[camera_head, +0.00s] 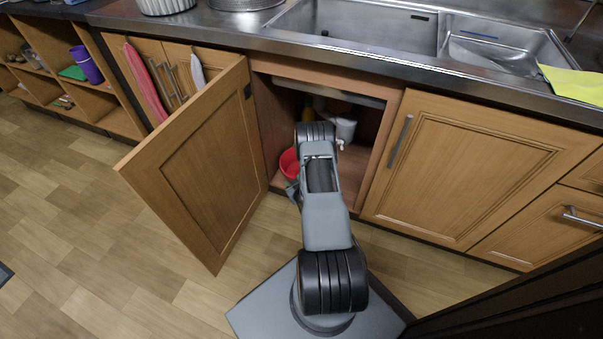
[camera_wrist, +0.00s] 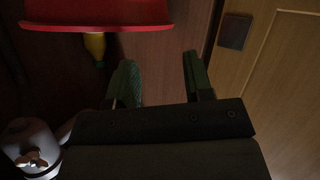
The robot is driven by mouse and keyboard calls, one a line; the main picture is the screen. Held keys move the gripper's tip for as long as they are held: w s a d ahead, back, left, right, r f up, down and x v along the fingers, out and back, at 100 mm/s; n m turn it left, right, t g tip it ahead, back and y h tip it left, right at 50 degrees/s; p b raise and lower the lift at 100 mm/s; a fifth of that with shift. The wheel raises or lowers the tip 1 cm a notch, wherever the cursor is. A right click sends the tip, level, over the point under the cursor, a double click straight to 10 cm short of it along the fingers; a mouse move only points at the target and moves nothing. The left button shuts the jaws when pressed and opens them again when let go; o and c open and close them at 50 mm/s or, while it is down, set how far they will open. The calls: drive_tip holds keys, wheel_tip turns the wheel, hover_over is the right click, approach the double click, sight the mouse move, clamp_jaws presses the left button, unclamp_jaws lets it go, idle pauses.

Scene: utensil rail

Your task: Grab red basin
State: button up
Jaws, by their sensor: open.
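The red basin (camera_head: 288,163) sits inside the open cabinet under the sink, at its left side, and my arm partly hides it. In the wrist view the red basin (camera_wrist: 95,14) shows at the top left, cut off by the frame edge, with its rim running across. My gripper (camera_wrist: 158,72) is open and empty in the wrist view, its two dark green fingers apart below and to the right of the rim. I see no contact with the basin. In the head view my arm reaches into the cabinet and mostly hides the gripper.
The cabinet door (camera_head: 203,160) stands open on the left; its inner face and hinge (camera_wrist: 234,31) are close on the right in the wrist view. A yellow bottle (camera_wrist: 95,47) is by the basin. A white drain fitting (camera_head: 345,128) hangs under the sink.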

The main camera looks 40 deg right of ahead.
sight(288, 175)
drive_tip(key=shift+b+x, duration=1.45)
drive_tip(key=shift+x, duration=2.6)
clamp_jaws()
